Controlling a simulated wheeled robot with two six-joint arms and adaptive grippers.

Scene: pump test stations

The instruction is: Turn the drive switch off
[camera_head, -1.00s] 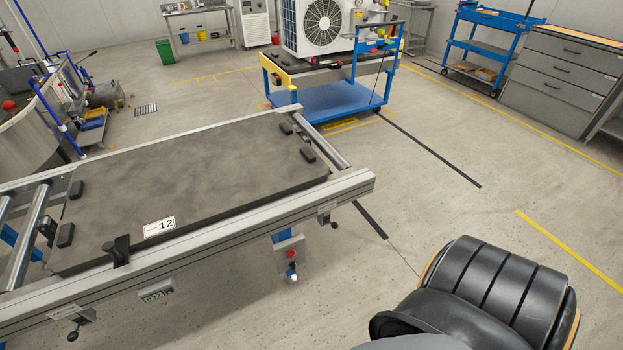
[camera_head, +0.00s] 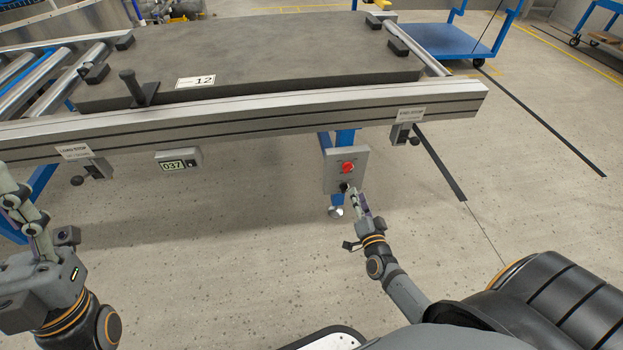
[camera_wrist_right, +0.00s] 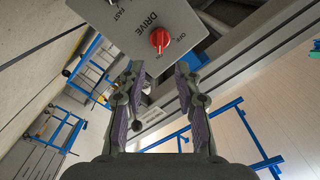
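The drive switch (camera_head: 347,167) is a red rotary knob on a grey control box (camera_head: 332,172) below the conveyor's front rail. In the right wrist view the knob (camera_wrist_right: 160,39) sits beside the word DRIVE, with small OFF and ON marks around it. My right gripper (camera_head: 352,194) is just below the knob, near the box's lower edge. In the right wrist view its fingers (camera_wrist_right: 162,75) are apart, with nothing between them, and the knob lies beyond their tips. My left gripper (camera_head: 22,212) is at the far left, partly cut off.
The conveyor rail (camera_head: 250,115) runs above the box. A dark slab (camera_head: 270,50) labelled 12 lies on the conveyor. A 037 display (camera_head: 178,160) and two small levers hang under the rail. A blue cart (camera_head: 455,38) stands behind. Floor at right is open.

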